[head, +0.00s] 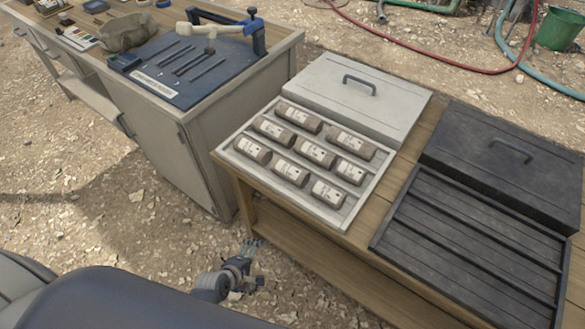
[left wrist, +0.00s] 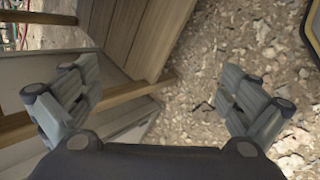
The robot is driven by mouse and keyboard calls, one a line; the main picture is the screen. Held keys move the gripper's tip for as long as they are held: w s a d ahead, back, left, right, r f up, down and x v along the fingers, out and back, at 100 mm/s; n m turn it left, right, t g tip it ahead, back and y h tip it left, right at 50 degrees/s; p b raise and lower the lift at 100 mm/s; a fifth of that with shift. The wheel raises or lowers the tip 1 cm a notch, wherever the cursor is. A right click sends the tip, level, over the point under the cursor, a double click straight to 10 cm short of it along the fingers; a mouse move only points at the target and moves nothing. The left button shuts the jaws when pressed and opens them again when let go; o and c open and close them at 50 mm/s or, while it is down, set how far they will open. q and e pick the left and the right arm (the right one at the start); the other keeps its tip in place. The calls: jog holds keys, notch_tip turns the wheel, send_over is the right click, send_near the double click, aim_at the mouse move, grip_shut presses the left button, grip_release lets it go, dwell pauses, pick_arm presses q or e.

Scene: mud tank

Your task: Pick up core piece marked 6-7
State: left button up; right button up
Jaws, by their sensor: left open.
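Several brown cylindrical core pieces with pale labels lie in rows in a white tray (head: 352,218) on the wooden table. The label marks are too small to read, so I cannot tell which piece is 6-7. One core piece (head: 252,150) lies at the tray's left side and another (head: 328,194) at its near right. My left gripper (head: 254,244) is open and empty, low in front of the table and apart from the tray. In the left wrist view its two fingers (left wrist: 155,100) are spread wide, with gravel and table wood beyond. My right gripper is not in view.
A white lid with a handle (head: 358,92) lies behind the tray. An empty black slotted tray (head: 470,235) and black lid (head: 505,150) are at the right. A workbench (head: 165,150) with a tool mat (head: 190,75) stands at the left. Gravel ground is open in front.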

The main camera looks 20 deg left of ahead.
pick_arm(q)
jog(key=w+r+n+t+h, duration=0.1)
jog(key=w+r+n+t, duration=0.1)
jog(key=w+r+n, duration=0.7)
jog(key=n+t+h+p, duration=0.1)
jog(key=n+t+h, duration=0.1)
jog(key=n+t, duration=0.15)
send_near(286, 174)
jog(key=w, duration=0.1)
jog(key=shift+n, duration=0.55)
jog(key=x, duration=0.5)
jog(key=shift+d+f, duration=0.25)
jog(key=shift+x, duration=0.9)
jog(key=x, duration=0.3)
jog(key=shift+w, duration=0.3)
jog(key=shift+w+d+f, duration=0.1)
jog(key=shift+w+f, duration=0.1)
jog(key=shift+w, duration=0.2)
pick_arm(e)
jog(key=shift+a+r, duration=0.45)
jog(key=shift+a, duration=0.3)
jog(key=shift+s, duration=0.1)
